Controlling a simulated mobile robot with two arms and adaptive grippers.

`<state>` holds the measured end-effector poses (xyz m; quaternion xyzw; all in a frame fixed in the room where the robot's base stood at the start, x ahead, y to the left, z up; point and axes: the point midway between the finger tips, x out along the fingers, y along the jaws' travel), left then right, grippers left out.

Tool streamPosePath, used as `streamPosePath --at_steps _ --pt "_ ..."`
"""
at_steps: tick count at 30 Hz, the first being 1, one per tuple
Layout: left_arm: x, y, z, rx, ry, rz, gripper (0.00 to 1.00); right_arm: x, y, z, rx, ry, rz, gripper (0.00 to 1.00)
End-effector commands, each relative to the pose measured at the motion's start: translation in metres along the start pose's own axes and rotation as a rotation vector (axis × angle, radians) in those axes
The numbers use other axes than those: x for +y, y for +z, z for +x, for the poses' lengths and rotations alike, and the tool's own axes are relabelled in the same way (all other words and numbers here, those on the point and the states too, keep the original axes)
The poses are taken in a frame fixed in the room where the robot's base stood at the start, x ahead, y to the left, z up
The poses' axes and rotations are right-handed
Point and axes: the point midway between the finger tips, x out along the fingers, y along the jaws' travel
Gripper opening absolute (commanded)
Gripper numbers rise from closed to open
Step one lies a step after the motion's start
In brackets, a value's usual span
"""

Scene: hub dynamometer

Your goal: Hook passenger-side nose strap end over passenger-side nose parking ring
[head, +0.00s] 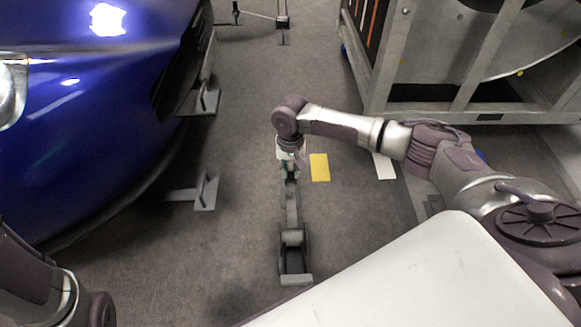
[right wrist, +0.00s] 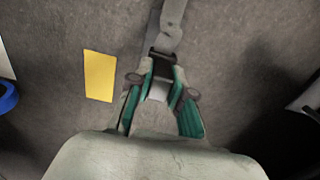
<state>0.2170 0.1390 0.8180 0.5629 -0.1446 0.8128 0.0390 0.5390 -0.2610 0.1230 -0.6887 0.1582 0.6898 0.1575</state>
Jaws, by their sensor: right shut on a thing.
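My right gripper (head: 290,172) is over the floor in the middle of the head view, pointing down. In the right wrist view its green-padded fingers (right wrist: 160,95) are shut on the dark end fitting of a grey strap (right wrist: 168,28). In the head view the strap (head: 292,205) runs from the fingers toward a dark metal floor piece (head: 294,262). I cannot make out a parking ring for certain in either view. Part of my left arm shows at the lower left, but its gripper is out of view.
A blue car (head: 90,110) fills the left side. Grey metal brackets (head: 206,192) stand on the floor beside it. A yellow card (head: 320,167) lies right of my right gripper. A metal-framed machine (head: 470,60) stands at the back right. Floor between car and gripper is clear.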

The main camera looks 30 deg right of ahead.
Motion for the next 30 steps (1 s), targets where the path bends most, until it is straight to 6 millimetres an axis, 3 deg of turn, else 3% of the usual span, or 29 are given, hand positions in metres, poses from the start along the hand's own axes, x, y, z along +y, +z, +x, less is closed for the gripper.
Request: streamPosePath --at_steps 27,28,30 --pt "0.0 0.001 0.0 -0.001 0.0 0.001 0.0 0.0 0.0 0.022 0.001 -0.001 0.0 0.0" --pt "0.0 0.001 0.0 -0.001 0.0 0.001 0.0 0.0 0.0 0.022 0.001 -0.001 0.0 0.25" --pt "0.0 0.001 0.0 -0.002 0.0 0.001 0.0 0.0 0.0 0.022 0.001 -0.001 0.0 0.37"
